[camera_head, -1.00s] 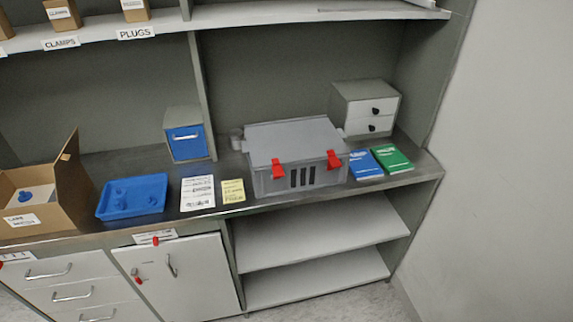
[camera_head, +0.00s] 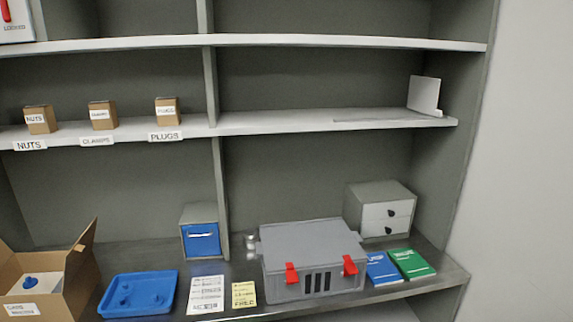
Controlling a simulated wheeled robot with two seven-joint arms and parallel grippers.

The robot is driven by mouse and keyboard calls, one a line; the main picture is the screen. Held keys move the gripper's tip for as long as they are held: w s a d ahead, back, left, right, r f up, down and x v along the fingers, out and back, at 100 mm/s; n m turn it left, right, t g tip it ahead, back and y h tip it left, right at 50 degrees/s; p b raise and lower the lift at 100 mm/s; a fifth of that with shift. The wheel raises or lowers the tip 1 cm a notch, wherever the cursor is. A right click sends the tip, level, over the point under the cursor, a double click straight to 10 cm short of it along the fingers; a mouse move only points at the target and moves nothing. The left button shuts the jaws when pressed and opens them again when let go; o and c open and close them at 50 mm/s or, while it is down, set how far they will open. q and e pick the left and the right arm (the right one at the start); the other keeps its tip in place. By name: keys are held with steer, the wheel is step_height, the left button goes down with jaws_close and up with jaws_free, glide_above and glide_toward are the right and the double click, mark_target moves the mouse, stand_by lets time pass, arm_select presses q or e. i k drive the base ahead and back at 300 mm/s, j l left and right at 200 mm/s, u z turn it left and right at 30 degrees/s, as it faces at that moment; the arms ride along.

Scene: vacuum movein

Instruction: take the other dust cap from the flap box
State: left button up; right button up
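An open cardboard flap box (camera_head: 78,275) stands at the left end of the counter with one flap raised. Inside it is a white piece with a blue round thing (camera_head: 30,282) on top, perhaps a dust cap. The label on its front is too small to read surely. A blue tray (camera_head: 165,309) beside it holds small blue parts (camera_head: 124,287), which look like a cap or similar. Neither of my grippers is in view.
A grey case (camera_head: 315,245) with red latches stands mid-counter. Paper sheets (camera_head: 206,294), a yellow note (camera_head: 243,294), blue and green books (camera_head: 411,264), a blue-fronted bin (camera_head: 201,240) and a small drawer unit (camera_head: 387,217) stand around it. Small labelled boxes (camera_head: 102,115) sit on the shelf above.

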mark_target(30, 282)
steer(key=u, duration=1.7)
steer(key=i+j+z, duration=0.1)
steer(key=j+z, duration=0.3)
steer(key=j, duration=0.2)
steer(key=j+z, duration=0.4)
steer(key=j, duration=0.2)
steer(key=j+z, duration=0.4)
steer(key=j, duration=0.2)
